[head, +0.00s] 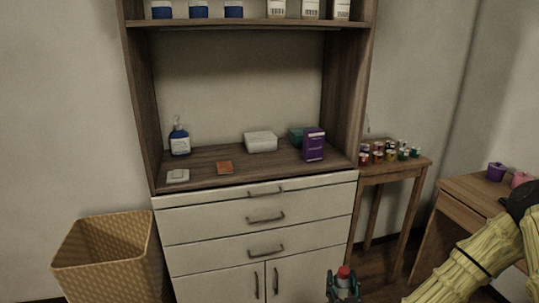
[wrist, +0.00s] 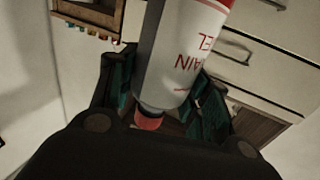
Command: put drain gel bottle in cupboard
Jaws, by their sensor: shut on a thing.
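The drain gel bottle (wrist: 178,65) is white and grey with red lettering and a red cap. It fills the middle of the wrist view, with its label upside down there. My gripper (wrist: 165,100) has its teal fingers on both sides of the bottle near the cap and is shut on it. In the head view my gripper (head: 343,287) is at the bottom edge, right of the cabinet front, with the red cap (head: 343,272) between the fingers; the bottle's lower part is out of frame. The cupboard (head: 243,287) has two pale doors with upright handles below the drawers. Both look shut.
Above the doors are pale drawers (head: 230,217) and a wooden counter (head: 205,168) with a blue pump bottle (head: 180,140) and purple box (head: 314,145). A wicker basket (head: 105,262) stands left. A side table (head: 410,165) with small jars and a desk (head: 465,188) stand right.

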